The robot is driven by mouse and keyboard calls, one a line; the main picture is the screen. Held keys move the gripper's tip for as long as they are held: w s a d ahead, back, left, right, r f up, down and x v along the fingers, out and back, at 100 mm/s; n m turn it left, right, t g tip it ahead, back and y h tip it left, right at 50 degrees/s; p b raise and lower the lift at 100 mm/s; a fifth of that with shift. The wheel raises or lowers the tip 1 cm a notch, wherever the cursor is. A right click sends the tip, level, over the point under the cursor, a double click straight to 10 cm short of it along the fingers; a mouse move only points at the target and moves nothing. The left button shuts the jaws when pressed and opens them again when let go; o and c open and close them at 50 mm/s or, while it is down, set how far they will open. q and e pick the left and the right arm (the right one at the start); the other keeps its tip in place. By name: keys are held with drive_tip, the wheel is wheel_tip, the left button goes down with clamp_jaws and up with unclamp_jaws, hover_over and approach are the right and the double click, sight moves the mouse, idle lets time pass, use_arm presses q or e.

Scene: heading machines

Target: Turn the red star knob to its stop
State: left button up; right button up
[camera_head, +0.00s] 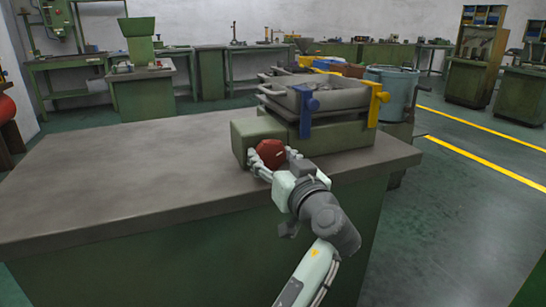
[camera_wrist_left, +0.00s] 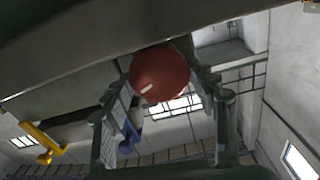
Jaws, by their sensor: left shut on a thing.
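The red star knob (camera_head: 271,153) sits on the front of a green box-shaped machine part (camera_head: 318,138) on the bench. My left gripper (camera_head: 272,160) is at the knob with one finger on either side, shut on it. In the left wrist view the knob (camera_wrist_left: 160,74) appears as a red, rounded shape between the two fingers (camera_wrist_left: 162,100). The knob's mount is mostly hidden, and how far it is turned cannot be told. My right gripper is in neither view.
A grey metal tray (camera_head: 335,96) with a blue bracket (camera_head: 305,110) and a yellow bracket (camera_head: 374,103) sits above the green part. The grey benchtop (camera_head: 120,175) is clear to the left. A blue-grey bin (camera_head: 392,85) stands behind the bench.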

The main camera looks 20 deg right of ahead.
use_arm(q)
drive_tip(key=shift+c, duration=0.3)
drive_tip(key=shift+m, duration=0.3)
drive_tip(key=shift+c, duration=0.2)
drive_tip(key=shift+p, duration=0.3)
drive_tip(key=shift+m+p, duration=0.3)
drive_tip(key=shift+m, duration=0.5)
drive_tip(key=m+p, duration=0.1)
drive_tip(key=m, duration=0.1)
drive_tip(key=shift+m, duration=0.4)
drive_tip(key=shift+d+m+p, duration=0.1)
drive_tip(key=shift+m+p, duration=0.35)
drive_tip(key=shift+m, duration=0.25)
drive_tip(key=shift+o, duration=0.2)
drive_tip(key=shift+m, duration=0.4)
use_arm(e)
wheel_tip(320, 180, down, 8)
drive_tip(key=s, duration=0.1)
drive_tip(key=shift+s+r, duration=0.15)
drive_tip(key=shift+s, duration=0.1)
